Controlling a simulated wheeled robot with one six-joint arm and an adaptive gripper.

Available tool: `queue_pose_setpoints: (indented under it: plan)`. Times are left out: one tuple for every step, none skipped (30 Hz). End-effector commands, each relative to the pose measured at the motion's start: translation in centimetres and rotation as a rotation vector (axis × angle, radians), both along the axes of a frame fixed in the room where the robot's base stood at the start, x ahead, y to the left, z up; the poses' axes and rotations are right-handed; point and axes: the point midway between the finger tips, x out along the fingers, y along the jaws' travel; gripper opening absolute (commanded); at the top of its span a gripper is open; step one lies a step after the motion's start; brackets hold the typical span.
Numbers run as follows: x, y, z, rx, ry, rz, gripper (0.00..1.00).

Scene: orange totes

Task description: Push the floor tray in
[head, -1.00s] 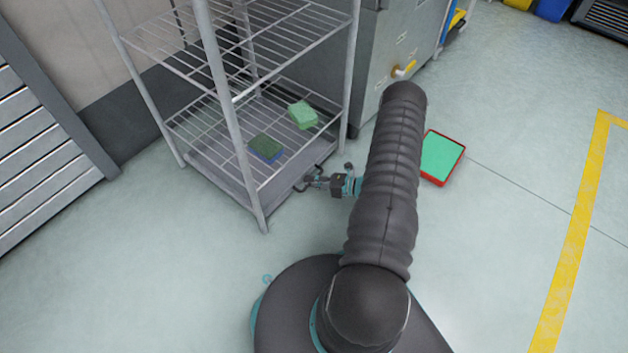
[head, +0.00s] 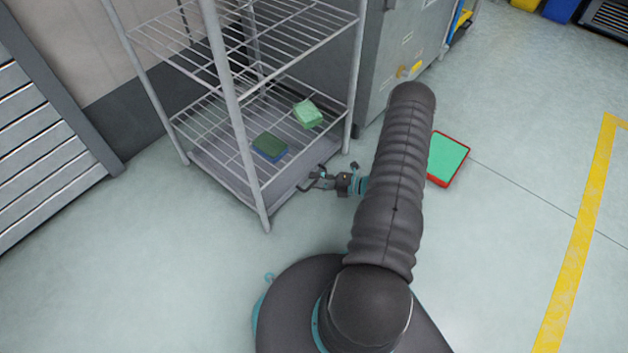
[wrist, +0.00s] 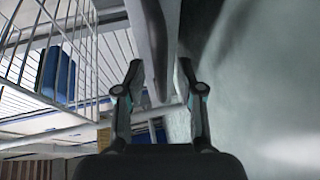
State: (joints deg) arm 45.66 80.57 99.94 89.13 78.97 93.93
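A flat grey tray (head: 211,172) lies at floor level under the lowest wire shelf of a metal rack (head: 232,112). Its near right edge runs close to my gripper (head: 312,178), which is low beside the rack's right side. In the wrist view my gripper (wrist: 160,66) has its two fingers apart, with a grey bar-like edge between or beyond them. I cannot tell whether they touch it. A red-rimmed tray (head: 459,171) with a green inside lies on the open floor to the right, partly hidden by my arm.
A dark green and blue sponge (head: 269,147) and a light green block (head: 307,114) show on the rack's lower shelf. A grey cabinet (head: 400,55) with a yellow handle stands behind. A yellow line (head: 585,215) crosses clear floor at the right.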

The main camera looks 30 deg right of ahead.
Motion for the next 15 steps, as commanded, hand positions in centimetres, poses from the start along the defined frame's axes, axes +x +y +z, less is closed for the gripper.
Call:
queue_pose_setpoints:
  plan:
    - [-0.5, -0.6, 0.2, -0.001, 0.000, -0.003, 0.37]
    - [-0.8, -1.0, 0.3, -0.001, 0.000, -0.003, 0.37]
    - [-1.3, -1.5, 0.4, -0.001, 0.000, -0.005, 0.37]
    - [-1.8, -1.9, 0.5, -0.001, 0.000, -0.004, 0.37]
    - [-2.2, -2.4, 0.7, -0.001, 0.000, -0.005, 0.37]
    - [-2.7, -2.9, 0.8, -0.001, -0.001, -0.004, 0.37]
    - [-3.2, -3.4, 0.9, -0.001, -0.001, -0.004, 0.37]
    - [-3.6, -3.7, 1.0, -0.001, -0.001, -0.003, 0.37]
    - [-4.1, -4.3, 1.2, -0.001, -0.001, -0.003, 0.37]
    - [-4.5, -4.7, 1.3, -0.002, -0.002, -0.002, 0.37]
    - [-4.9, -5.0, 1.4, -0.002, -0.002, -0.002, 0.37]
    - [-5.3, -5.5, 1.5, -0.002, -0.002, -0.002, 0.37]
    - [-5.7, -5.8, 1.6, -0.002, -0.001, 0.000, 0.37]
    - [-5.9, -6.1, 1.7, -0.002, -0.001, -0.001, 0.37]
    - [-6.3, -6.5, 1.8, -0.001, -0.001, 0.000, 0.37]
